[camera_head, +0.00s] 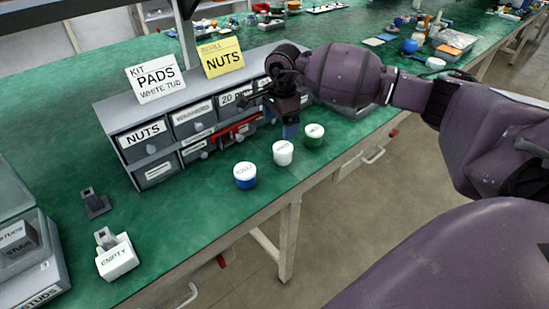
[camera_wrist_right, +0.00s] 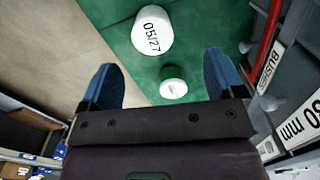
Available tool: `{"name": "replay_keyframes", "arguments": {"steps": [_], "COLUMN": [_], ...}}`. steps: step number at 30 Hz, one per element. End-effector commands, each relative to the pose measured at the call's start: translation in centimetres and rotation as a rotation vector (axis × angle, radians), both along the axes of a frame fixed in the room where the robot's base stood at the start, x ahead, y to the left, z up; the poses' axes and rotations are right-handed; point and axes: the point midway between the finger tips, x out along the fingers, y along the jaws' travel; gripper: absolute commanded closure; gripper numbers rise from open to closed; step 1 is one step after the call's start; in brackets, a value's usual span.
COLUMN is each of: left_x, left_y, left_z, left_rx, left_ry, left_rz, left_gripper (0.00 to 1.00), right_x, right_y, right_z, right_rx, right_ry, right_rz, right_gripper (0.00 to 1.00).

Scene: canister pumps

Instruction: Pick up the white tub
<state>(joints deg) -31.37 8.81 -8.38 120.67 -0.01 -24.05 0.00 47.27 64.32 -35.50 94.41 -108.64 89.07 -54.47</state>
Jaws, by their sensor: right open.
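The white tub (camera_head: 283,152) stands upright on the green bench near its front edge, with a white lid. A blue tub with a white lid (camera_head: 245,175) stands to its left, and a green tub with a pale lid (camera_head: 314,134) to its right. My right gripper (camera_head: 289,131) is above the bench, close behind the white tub, pointing down. In the right wrist view its blue fingers (camera_wrist_right: 162,80) are apart and empty. A lid marked 05/27 (camera_wrist_right: 152,30) and a smaller lid (camera_wrist_right: 173,88) show there; I cannot tell which tubs they are. My left gripper is out of view.
A grey drawer cabinet (camera_head: 122,143) stands behind the tubs, with a white PADS WHITE TUB card (camera_head: 156,84) and a yellow NUTS card (camera_head: 221,57) on top.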

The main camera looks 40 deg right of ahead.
Motion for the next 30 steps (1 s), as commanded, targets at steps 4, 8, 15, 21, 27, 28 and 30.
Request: {"name": "replay_keyframes", "arguments": {"steps": [4,8,15,21,27,28,30], "left_x": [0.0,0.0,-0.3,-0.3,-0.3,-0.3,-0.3], "left_y": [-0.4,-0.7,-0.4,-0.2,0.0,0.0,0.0], "left_z": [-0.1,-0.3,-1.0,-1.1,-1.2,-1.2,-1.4], "left_rx": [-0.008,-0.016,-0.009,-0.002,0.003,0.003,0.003], "left_ry": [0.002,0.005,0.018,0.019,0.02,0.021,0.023], "left_rz": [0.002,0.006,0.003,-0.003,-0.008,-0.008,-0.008], "left_gripper": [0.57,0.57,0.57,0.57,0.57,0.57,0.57], "right_x": [-0.7,-0.7,-0.7,-0.7,-0.9,-1.0,-1.1], "right_y": [-0.5,-0.4,-0.3,-0.4,-0.2,-0.1,0.0], "right_z": [-0.2,-1.0,-4.5,-5.9,-7.6,-8.1,-9.1], "right_rx": [-0.029,-0.025,-0.023,-0.024,-0.021,-0.022,-0.021], "right_ry": [0.042,0.041,0.042,0.039,0.041,0.041,0.042], "right_rz": [0.06,0.069,0.068,0.067,0.067,0.067,0.066], "right_gripper": [0.12,0.12,0.12,0.12,0.12,0.12,0.12]}}
